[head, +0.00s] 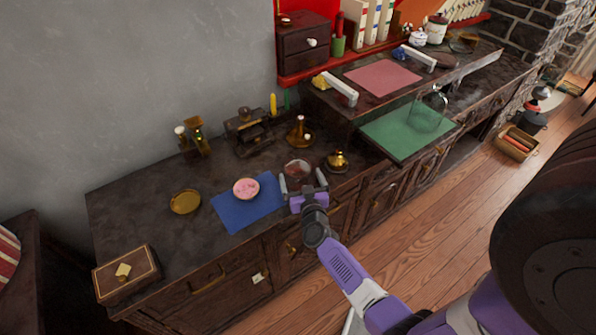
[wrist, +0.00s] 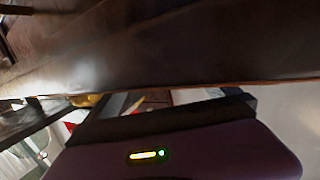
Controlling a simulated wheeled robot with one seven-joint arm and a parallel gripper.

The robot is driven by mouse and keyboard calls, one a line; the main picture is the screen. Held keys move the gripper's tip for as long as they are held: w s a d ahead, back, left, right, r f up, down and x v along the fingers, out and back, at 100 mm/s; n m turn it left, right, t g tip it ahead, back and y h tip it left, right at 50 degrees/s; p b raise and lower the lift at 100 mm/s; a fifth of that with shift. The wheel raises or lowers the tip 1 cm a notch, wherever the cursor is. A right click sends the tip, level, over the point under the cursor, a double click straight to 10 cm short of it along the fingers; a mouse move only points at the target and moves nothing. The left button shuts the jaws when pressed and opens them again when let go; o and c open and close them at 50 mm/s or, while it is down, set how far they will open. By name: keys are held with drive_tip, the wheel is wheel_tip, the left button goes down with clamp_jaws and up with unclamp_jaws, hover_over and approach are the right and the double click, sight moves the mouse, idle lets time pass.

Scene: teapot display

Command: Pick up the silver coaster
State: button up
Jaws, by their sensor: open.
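A round, shallow piece (head: 298,169) with a pale shiny rim and a reddish-brown middle lies on the dark wooden counter in the head view. It is the likeliest silver coaster, but it is too small to be sure. My gripper (head: 303,184) is open, its two grey fingers at the near edge of this piece, one to each side. I cannot tell whether they touch it or are above it. The wrist view shows dark wood very close and my purple gripper body, with no clear coaster.
Left of my gripper are a blue mat (head: 240,213), a pink-topped round dish (head: 246,187) and a brass dish (head: 185,201). A small brass pot (head: 337,161) stands close on the right. A brass candleholder (head: 299,133) stands behind.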

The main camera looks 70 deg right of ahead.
sight(300, 174)
drive_tip(key=x, duration=0.1)
drive_tip(key=b+x, duration=0.1)
drive_tip(key=x, duration=0.1)
drive_tip(key=shift+w+d+f+b, duration=0.1)
drive_tip(key=shift+d+f+b, duration=0.25)
drive_tip(key=shift+d+b, duration=0.05)
drive_tip(key=shift+w+d, duration=0.25)
drive_tip(key=shift+d, duration=0.05)
drive_tip(key=shift+r, duration=0.1)
drive_tip(key=c, duration=1.3)
drive_tip(key=shift+r, duration=0.15)
